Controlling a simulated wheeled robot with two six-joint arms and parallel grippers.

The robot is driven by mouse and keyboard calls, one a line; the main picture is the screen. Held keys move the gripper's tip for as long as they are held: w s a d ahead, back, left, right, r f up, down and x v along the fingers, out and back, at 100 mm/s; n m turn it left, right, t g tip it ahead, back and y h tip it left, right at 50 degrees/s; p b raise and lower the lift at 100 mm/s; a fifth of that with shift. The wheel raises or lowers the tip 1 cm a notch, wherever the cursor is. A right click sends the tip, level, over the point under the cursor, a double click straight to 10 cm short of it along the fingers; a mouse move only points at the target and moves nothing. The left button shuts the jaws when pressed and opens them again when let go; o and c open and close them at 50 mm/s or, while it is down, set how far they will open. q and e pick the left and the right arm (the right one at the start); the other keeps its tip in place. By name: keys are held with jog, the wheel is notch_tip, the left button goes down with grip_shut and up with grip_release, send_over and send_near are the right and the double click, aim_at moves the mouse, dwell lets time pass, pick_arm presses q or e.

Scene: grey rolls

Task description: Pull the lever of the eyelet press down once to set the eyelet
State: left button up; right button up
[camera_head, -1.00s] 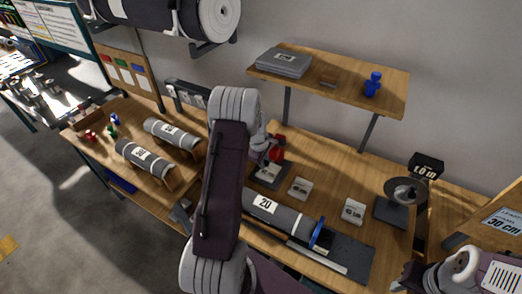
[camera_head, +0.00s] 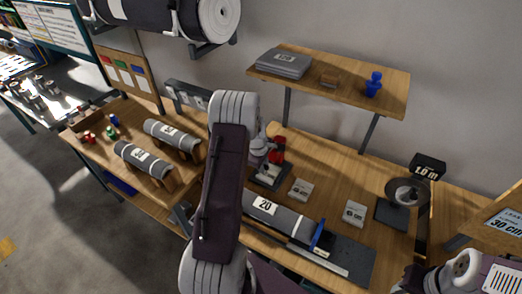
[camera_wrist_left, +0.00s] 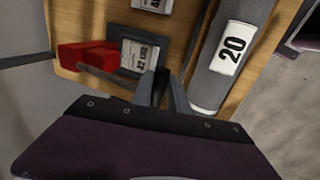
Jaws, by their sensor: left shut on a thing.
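The eyelet press (camera_head: 278,152) has a red body on a dark base and stands on the bench behind my left arm. It also shows in the left wrist view, with its red part (camera_wrist_left: 88,54) at upper left. A grey lever bar (camera_wrist_left: 98,72) runs from the red part towards my fingers. My left gripper (camera_wrist_left: 166,90) is shut on the lever, though the hood hides most of the grip. In the head view my left gripper (camera_head: 264,160) is at the press, partly hidden by my arm. My right gripper (camera_head: 408,280) is at the lower right, its fingers unclear.
Small labelled cards (camera_head: 301,188) lie to the right. A shelf (camera_head: 345,88) hangs above. More rolls (camera_head: 145,160) rest at left.

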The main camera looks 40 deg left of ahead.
pick_arm(q)
jog(key=shift+s+f, duration=0.1)
jog(key=shift+f, duration=0.05)
jog(key=shift+f+b, duration=0.55)
jog(key=shift+f, duration=0.35)
